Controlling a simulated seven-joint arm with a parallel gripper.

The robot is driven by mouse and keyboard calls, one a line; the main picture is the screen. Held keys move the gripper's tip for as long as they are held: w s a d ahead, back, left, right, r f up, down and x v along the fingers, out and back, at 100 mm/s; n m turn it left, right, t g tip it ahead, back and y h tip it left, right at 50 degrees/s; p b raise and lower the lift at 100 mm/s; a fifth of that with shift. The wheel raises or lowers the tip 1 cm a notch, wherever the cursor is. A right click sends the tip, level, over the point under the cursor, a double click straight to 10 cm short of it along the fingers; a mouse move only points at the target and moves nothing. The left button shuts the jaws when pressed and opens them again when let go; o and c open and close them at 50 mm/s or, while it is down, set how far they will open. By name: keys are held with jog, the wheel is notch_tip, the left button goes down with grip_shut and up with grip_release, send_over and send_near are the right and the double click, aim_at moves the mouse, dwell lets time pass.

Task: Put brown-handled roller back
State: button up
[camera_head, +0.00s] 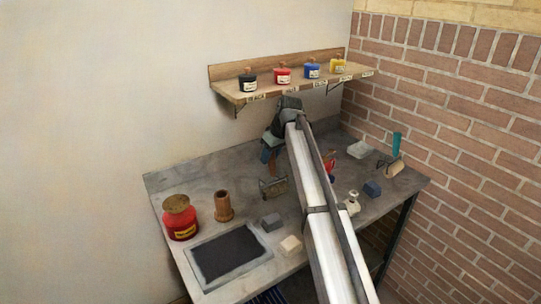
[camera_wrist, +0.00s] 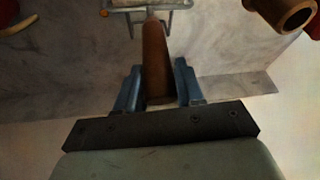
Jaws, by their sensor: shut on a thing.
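My gripper (camera_head: 268,155) is over the back middle of the grey bench (camera_head: 170,182). In the wrist view its two blue fingers (camera_wrist: 155,88) are closed around the brown handle (camera_wrist: 155,50) of the roller. The roller (camera_head: 274,189) hangs below my gripper, handle up, with its pale cylinder and wire frame at the lower end. The cylinder is partly cut off at the top of the wrist view. I cannot tell whether it touches the bench. A second roller (camera_head: 394,158) with a teal handle is at the right rear of the bench.
A red tin (camera_head: 181,224), a wooden cup (camera_head: 223,206) and a dark inking slab (camera_head: 229,254) are at left. Grey (camera_head: 271,222) and cream (camera_head: 290,245) blocks lie near the slab. A blue block (camera_head: 372,189) is at right. A shelf (camera_head: 290,87) with coloured pots is above.

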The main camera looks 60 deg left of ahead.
jog(key=o, duration=1.1)
jog(key=shift+o, duration=0.7)
jog(key=o, duration=0.5)
jog(key=shift+r, duration=0.2)
jog(key=shift+r, duration=3.85)
